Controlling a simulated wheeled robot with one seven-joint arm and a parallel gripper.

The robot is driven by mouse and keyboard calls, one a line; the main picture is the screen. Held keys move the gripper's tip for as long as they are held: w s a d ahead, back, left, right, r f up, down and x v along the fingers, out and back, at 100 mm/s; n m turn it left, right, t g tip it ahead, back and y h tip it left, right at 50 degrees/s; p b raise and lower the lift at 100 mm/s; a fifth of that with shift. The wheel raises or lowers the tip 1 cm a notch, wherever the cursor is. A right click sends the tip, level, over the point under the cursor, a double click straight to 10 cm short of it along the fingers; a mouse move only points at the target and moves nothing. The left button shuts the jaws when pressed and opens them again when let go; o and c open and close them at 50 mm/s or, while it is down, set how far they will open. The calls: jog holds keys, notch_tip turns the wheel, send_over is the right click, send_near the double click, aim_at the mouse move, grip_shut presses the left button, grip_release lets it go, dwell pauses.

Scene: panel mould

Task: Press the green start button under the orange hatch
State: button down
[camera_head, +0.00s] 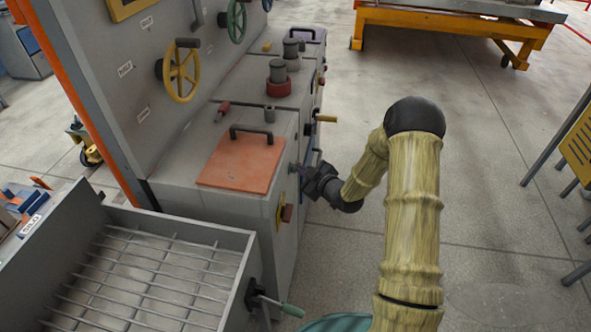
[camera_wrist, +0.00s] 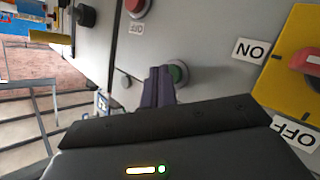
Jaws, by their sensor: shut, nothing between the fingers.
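The orange hatch (camera_head: 240,162) lies flat and closed on top of the grey cabinet, its dark handle along the far edge. The green button (camera_wrist: 180,71) sits in a pale ring on the cabinet's front panel in the wrist view, partly covered by my fingers. My gripper (camera_wrist: 159,84) is shut and empty, its dark purple fingertips beside the green button's left edge in the picture. I cannot tell whether they touch it. In the head view my gripper (camera_head: 303,170) is at the cabinet's front face, just below the hatch's level, and the button is hidden.
A red button (camera_wrist: 137,6) by an OFF label and a yellow switch plate (camera_wrist: 290,85) with a red handle flank the green button. A grated tray (camera_head: 150,285) with a green-handled lever (camera_head: 288,308) stands nearer. Open floor (camera_head: 480,190) lies right.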

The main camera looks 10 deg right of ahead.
jog(key=shift+w+a, duration=0.1)
jog(key=shift+a, duration=0.05)
dwell(0.3)
jog(key=shift+s+d, duration=0.3)
jog(key=shift+d, duration=0.5)
jog(key=shift+d, duration=0.1)
jog(key=d, duration=0.1)
jog(key=s+d, duration=0.1)
jog(key=d, duration=0.2)
jog(key=shift+s+d, duration=0.3)
dwell(0.6)
